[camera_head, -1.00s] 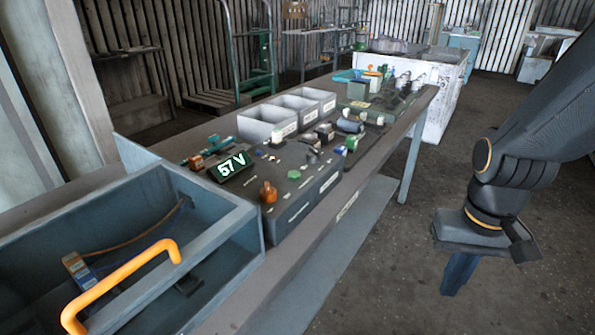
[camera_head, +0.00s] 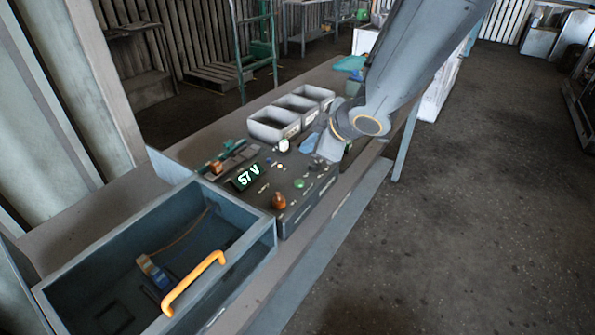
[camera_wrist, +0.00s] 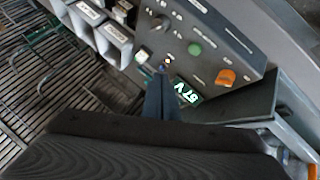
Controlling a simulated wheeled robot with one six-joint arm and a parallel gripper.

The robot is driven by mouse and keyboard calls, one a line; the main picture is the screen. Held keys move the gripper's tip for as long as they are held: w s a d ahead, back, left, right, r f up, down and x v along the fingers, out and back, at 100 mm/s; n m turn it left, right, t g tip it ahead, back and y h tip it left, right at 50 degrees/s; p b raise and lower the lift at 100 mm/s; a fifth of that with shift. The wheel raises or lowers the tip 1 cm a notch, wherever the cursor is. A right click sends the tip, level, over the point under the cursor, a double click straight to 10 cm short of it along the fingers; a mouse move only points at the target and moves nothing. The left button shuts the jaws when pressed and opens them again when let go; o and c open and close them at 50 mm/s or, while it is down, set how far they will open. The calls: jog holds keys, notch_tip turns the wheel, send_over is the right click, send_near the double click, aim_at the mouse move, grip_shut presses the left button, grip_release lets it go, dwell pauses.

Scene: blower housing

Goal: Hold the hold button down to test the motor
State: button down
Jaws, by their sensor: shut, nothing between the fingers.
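A dark control box (camera_head: 310,187) stands on the bench. Its lit display (camera_head: 246,176) reads 57 V and also shows in the wrist view (camera_wrist: 187,92). The labels are too small to read, so I cannot tell which is the hold button. My gripper (camera_wrist: 163,78) is shut and empty over the box beside the display; contact is unclear.
An open blue-grey bin (camera_head: 75,262) with an orange handle (camera_head: 195,283) stands in front of the box. Several grey bins (camera_head: 274,130) stand behind it. A blue strip-like part (camera_head: 155,272) lies in the open bin. The floor to the right is clear.

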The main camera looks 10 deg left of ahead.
jog(key=shift+s+a+r+n+y, duration=0.15)
jog(key=shift+a+n, duration=0.05)
jog(key=shift+a, duration=0.2)
jog(key=shift+s+a+r+n+y, duration=0.15)
jog(key=shift+a+n, duration=0.05)
jog(key=shift+a, duration=0.2)
jog(key=shift+f, duration=0.1)
jog(key=b, duration=0.7)
send_over(302, 184)
notch_tip(302, 184, down, 6)
jog(key=shift+r, duration=0.1)
jog(key=shift+f+b, duration=1.4)
jog(key=shift+f, duration=0.1)
jog(key=shift+f+b, duration=0.3)
